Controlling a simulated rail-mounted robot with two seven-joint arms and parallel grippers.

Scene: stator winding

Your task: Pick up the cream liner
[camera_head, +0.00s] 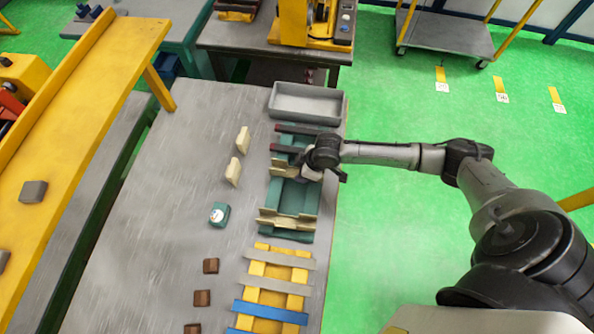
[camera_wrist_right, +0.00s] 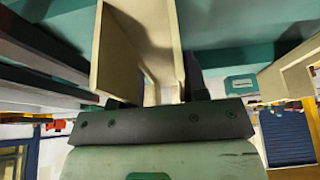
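Two cream liners stand on the grey table to the left of the teal fixture (camera_head: 296,198), an upper one (camera_head: 242,139) and a lower one (camera_head: 233,172). More cream pieces lie across the fixture, one near its upper part (camera_head: 282,168) and one near its lower end (camera_head: 286,221). My right gripper (camera_head: 300,168) is over the upper part of the fixture, beside the upper cream piece. In the right wrist view a cream liner (camera_wrist_right: 135,45) stands directly in front of the gripper (camera_wrist_right: 155,98), between its dark finger parts. Whether they grip it is hidden. My left gripper is out of view.
A grey tray (camera_head: 306,102) is behind the fixture. A yellow frame with grey and blue bars (camera_head: 268,307) is in front. A teal block (camera_head: 219,214) and several brown blocks (camera_head: 203,298) are to the left. A yellow shelf (camera_head: 85,110) borders the left side. Mid-left table is clear.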

